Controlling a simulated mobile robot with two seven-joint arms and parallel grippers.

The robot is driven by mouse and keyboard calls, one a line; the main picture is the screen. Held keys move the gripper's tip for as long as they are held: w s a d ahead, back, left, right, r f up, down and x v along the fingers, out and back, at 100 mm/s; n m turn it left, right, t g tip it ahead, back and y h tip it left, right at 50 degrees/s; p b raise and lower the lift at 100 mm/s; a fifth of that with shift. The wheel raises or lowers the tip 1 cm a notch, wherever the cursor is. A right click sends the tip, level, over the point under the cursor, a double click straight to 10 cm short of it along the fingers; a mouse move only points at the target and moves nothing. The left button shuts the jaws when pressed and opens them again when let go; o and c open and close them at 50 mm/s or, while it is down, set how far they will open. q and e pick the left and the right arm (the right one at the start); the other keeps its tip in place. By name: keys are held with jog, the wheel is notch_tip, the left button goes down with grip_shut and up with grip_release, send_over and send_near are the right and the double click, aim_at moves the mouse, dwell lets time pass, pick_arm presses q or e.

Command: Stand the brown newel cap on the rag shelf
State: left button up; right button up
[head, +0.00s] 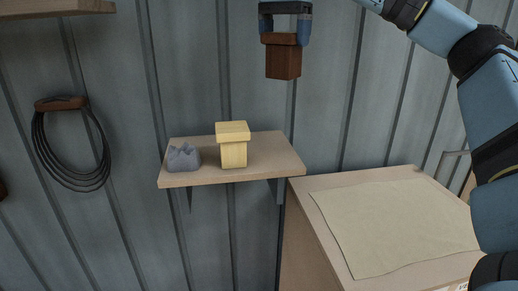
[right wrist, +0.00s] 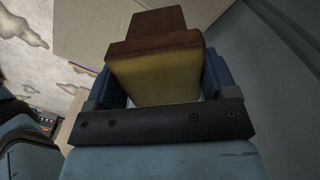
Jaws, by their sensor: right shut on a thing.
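The brown newel cap (head: 283,62) hangs in the air above and right of the rag shelf (head: 277,148), its wider part up and its narrower block down. My right gripper (head: 285,30) is shut on its wider part from above. In the right wrist view the brown cap (right wrist: 160,28) sits between the fingers of the right gripper (right wrist: 160,78), with a yellowish face towards the camera. On the rag shelf are a crumpled grey rag (head: 184,158) at the left and a pale yellow newel cap (head: 233,152) near the middle. My left gripper is not in view.
The right part of the rag shelf is bare. A cabinet with a beige cloth (head: 395,220) on top stands to the right. A coil of dark cable (head: 72,150) hangs on the corrugated wall at the left. Another shelf (head: 50,8) shows at the top left.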

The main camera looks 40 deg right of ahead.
aim_at(288, 55)
jog(key=shift+w, duration=0.1)
jog(key=shift+s+f, duration=0.2)
jog(key=shift+s, duration=0.05)
jog(key=f, duration=0.1)
jog(key=s+f+b, duration=0.1)
jog(key=f, duration=0.1)
jog(key=shift+f, duration=0.3)
jog(key=f+b, duration=0.1)
jog(key=f, duration=0.4)
jog(key=f+b, duration=0.1)
jog(key=f, duration=0.8)
jog(key=shift+w+f+b, duration=0.25)
jog(key=shift+f+b, duration=0.05)
jog(key=shift+b, duration=0.1)
jog(key=shift+f, duration=0.4)
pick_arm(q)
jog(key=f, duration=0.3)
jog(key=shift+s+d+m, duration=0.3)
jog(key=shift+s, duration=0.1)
